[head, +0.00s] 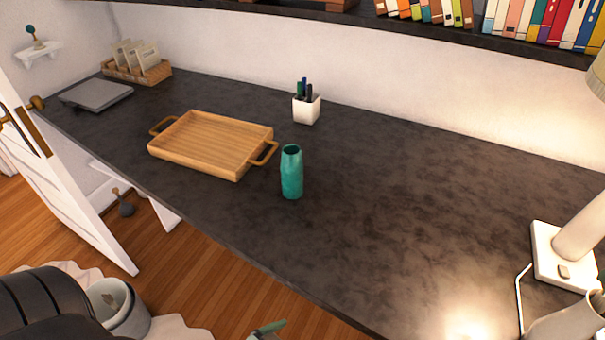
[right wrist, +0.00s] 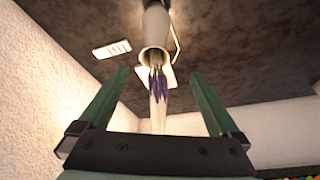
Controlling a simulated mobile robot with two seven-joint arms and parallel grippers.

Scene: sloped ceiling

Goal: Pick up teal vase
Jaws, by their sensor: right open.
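The teal vase (head: 292,174) stands upright on the dark desk (head: 400,200), just right of the wooden tray, in the head view. It is not visible in the right wrist view. My right gripper (right wrist: 160,73) is open, with its two green fingers spread and nothing between them. That view is upside down and faces a pale vase with purple flowers (right wrist: 157,84), away from the teal vase. A small greenish tip (head: 267,330) shows at the bottom edge of the head view; which part it belongs to is unclear. My left gripper is not recognisable.
The wooden tray (head: 210,145) has handles, one close to the teal vase. A white pen cup (head: 306,109) stands behind it. A lamp (head: 565,255) and a pale vase (head: 570,322) are at the right. The desk between vase and lamp is clear. A bookshelf (head: 480,30) hangs above.

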